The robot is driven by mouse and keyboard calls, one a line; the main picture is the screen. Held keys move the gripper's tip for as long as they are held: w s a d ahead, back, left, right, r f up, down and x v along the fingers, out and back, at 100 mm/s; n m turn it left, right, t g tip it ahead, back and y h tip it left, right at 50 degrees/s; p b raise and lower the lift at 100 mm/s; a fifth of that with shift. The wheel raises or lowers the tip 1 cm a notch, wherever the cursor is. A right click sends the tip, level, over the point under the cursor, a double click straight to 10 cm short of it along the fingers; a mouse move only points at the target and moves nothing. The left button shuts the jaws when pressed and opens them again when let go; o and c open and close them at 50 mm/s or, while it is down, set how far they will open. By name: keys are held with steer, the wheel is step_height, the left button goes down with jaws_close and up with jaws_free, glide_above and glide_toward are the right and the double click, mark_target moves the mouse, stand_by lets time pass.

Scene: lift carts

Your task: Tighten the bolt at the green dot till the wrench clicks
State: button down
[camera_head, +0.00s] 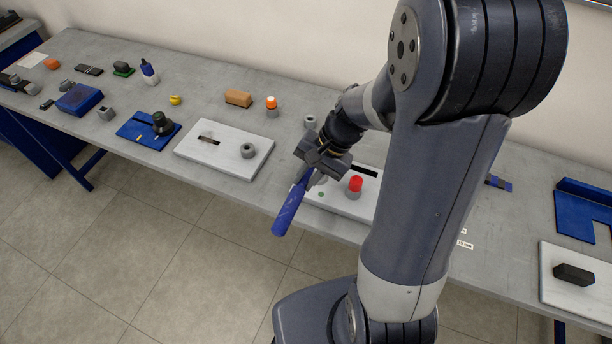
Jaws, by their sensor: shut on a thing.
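My gripper (316,172) is shut on a wrench with a blue handle (288,214). The handle slants down and left, past the table's front edge. The wrench and my gripper are over the left part of a white plate (345,205). The green dot (321,194) lies on this plate, just right of the wrench. A red-topped grey cylinder (355,186) stands further right on the plate. My gripper and wrench hide the plate's left part, so I cannot tell the bolt or whether the wrench sits on it. My arm hides the plate's right end.
Left of it is another white plate (220,165) with a slot and a grey ring. An orange-capped item (271,105), a wooden block (238,98) and a blue plate (135,134) with a dark knob lie further left. A white board (570,300) is at right.

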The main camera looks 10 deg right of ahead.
steer(key=shift+f+b, duration=2.2)
steer(key=shift+f, duration=0.75)
steer(key=shift+f+b, duration=1.4)
steer(key=shift+b, duration=0.1)
steer(key=shift+r, duration=0.1)
steer(key=shift+w+a+m+t, duration=0.3)
steer(key=shift+w+a+m, duration=0.15)
steer(key=shift+a+m, duration=0.25)
steer(key=shift+w+a+m+t, duration=0.7)
steer(key=shift+w+a+m, duration=0.15)
steer(key=shift+m, duration=0.45)
steer(key=shift+w+a+m+t+h+p, duration=0.15)
steer(key=shift+w+a+m+t+p, duration=0.1)
steer(key=shift+w+m, duration=0.25)
steer(key=shift+w+a+m+t+h+p, duration=0.2)
steer(key=shift+w+m, duration=0.2)
steer(key=shift+m, duration=0.2)
steer(key=shift+w+a+m+t+h+p, duration=0.15)
steer(key=shift+w+a+m+t+p, duration=0.05)
steer(key=shift+w+m, duration=0.25)
steer(key=shift+w+a+m+t+h+p, duration=0.1)
steer(key=shift+w+a+m+t+p, duration=0.05)
steer(key=shift+w+m, duration=0.3)
